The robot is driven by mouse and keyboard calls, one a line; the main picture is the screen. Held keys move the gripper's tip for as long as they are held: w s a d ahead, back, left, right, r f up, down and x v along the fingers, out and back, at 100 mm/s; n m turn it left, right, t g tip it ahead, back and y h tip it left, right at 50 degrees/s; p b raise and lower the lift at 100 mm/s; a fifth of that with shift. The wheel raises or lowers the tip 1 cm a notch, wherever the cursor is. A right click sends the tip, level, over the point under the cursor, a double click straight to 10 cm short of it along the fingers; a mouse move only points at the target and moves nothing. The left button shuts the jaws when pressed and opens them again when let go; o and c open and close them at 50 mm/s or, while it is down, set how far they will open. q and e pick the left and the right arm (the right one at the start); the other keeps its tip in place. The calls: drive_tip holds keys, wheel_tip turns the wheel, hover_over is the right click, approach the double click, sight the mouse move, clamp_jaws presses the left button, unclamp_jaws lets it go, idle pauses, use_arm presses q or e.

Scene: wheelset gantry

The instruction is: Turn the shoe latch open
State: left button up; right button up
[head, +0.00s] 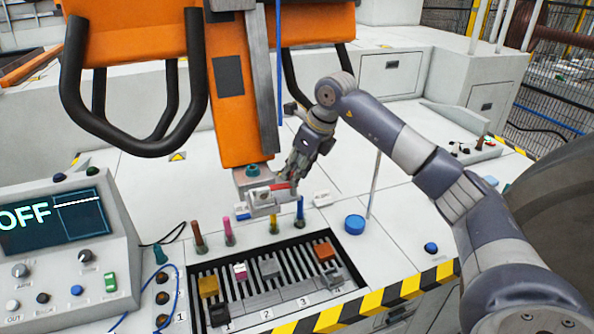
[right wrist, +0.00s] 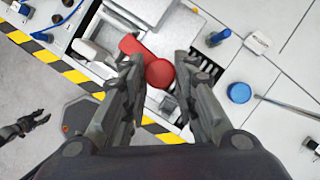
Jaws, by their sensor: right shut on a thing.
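The shoe latch is a red lever with a round red knob (right wrist: 159,73). It also shows in the head view as a small red piece (head: 281,186) on the grey metal shoe (head: 262,203) under the orange gantry column. My right gripper (head: 296,172) reaches it from the upper right. In the right wrist view its two fingers (right wrist: 160,68) stand on either side of the red knob, shut on it. The contact itself is partly hidden. My left gripper (right wrist: 40,117) shows small and dark at the lower left of the right wrist view, away from the shoe, its jaws unclear.
Below the shoe is a slotted tray (head: 208,263) with several coloured blocks. Several coloured pegs stand along its back edge. A blue round cap (head: 354,224) and a thin upright rod (head: 374,184) are to the right. A control panel (head: 60,240) reading OFF stands left.

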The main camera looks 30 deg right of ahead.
drive_tip(key=m, duration=0.2)
drive_tip(key=m+h, duration=0.1)
drive_tip(key=m, duration=0.1)
drive_tip(key=shift+a+t+h+b, duration=0.2)
drive_tip(key=shift+t+h+b, duration=0.1)
drive_tip(key=shift+b, duration=0.1)
drive_tip(key=m+h, duration=0.1)
drive_tip(key=m, duration=0.1)
drive_tip(key=m+b, duration=0.1)
drive_tip(key=m, duration=0.2)
drive_tip(key=shift+w+a+h, duration=0.1)
drive_tip(key=shift+a+h, duration=0.1)
drive_tip(key=shift+h, duration=0.2)
drive_tip(key=m+g+h+b, duration=0.1)
drive_tip(key=m, duration=0.3)
drive_tip(key=shift+w+a+r, duration=0.1)
drive_tip(key=shift+a, duration=0.05)
drive_tip(key=shift+w+m+g+h, duration=0.1)
drive_tip(key=shift+m+g+h, duration=0.45)
drive_tip(key=shift+m, duration=1.15)
drive_tip(key=shift+r, duration=0.1)
drive_tip(key=o, duration=1)
drive_tip(key=shift+o, duration=0.4)
